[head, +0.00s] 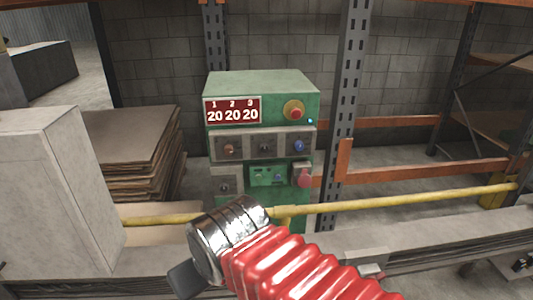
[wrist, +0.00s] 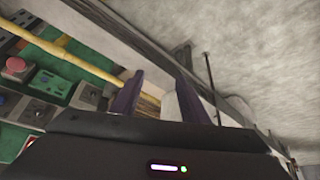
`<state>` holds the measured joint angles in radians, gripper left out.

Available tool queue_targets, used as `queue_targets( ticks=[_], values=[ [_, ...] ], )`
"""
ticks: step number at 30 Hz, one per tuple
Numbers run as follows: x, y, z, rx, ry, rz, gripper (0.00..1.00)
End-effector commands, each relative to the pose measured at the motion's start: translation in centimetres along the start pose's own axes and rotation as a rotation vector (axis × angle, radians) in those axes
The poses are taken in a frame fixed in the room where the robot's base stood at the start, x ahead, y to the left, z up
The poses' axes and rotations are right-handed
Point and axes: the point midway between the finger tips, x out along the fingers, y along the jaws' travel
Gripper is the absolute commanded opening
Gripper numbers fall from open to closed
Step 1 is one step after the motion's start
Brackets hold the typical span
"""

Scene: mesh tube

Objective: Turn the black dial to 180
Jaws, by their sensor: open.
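A green control box (head: 260,85) stands behind a yellow rail in the head view. A red display (head: 232,111) on it reads 20 under each of 1, 2 and 3. Below it sit a brownish dial (head: 229,150), a black dial (head: 265,148) in the middle and a blue dial (head: 299,146). My gripper is open and empty, in front of the box and below the dials, apart from them. Its two dark fingers show in the wrist view (wrist: 160,80). In the head view it is mostly hidden beyond my wrist.
A yellow rail (head: 400,202) crosses in front of the box. Another dark knob (head: 224,187) sits lower left. A grey block (head: 50,190) stands left, with stacked sheets (head: 130,140) behind.

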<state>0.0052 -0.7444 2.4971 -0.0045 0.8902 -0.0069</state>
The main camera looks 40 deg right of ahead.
Motion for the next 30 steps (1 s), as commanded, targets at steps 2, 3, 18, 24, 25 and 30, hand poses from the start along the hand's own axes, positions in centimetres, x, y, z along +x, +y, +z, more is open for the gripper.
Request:
queue_targets(
  ticks=[2,3,18,24,25,30],
  values=[
    [0.3,0.6,-0.8,-0.008,0.014,0.015,0.45],
    [0.6,1.3,-1.4,-0.016,0.025,0.028,0.45],
    [5.6,15.6,-13.9,-0.335,0.261,0.350,0.45],
    [7.4,21.9,-17.5,-0.501,0.331,0.482,0.45],
    [7.6,22.9,-17.9,-0.525,0.336,0.507,0.45],
    [9.3,27.4,-19.8,-0.689,0.391,0.588,0.45]
  ],
)
